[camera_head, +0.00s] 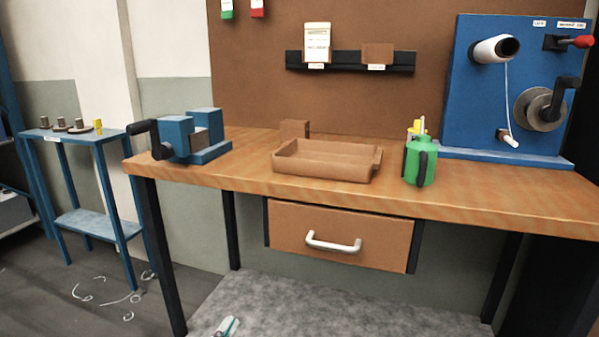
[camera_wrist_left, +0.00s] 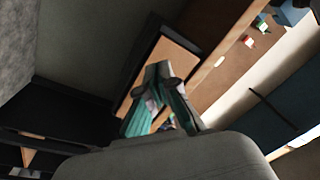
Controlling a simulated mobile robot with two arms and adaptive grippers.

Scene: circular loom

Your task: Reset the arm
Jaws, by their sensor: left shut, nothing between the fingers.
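My left gripper (camera_head: 229,325) shows only as a small tip at the bottom edge of the head view, low in front of the workbench and over the grey floor mat. In the left wrist view its teal and grey fingers (camera_wrist_left: 160,72) come together at their tips, shut with nothing between them. The gripper is apart from the bench and the drawer. Most of my left arm is out of the head view. My right gripper is not in view.
The wooden workbench (camera_head: 465,200) carries a blue vise (camera_head: 205,150), a brown tray (camera_head: 325,172), a green can (camera_head: 420,165) and a blue crank panel (camera_head: 465,100). A closed drawer (camera_head: 340,237) hangs below. A blue stand (camera_head: 80,138) is at left. The grey mat (camera_head: 300,305) is clear.

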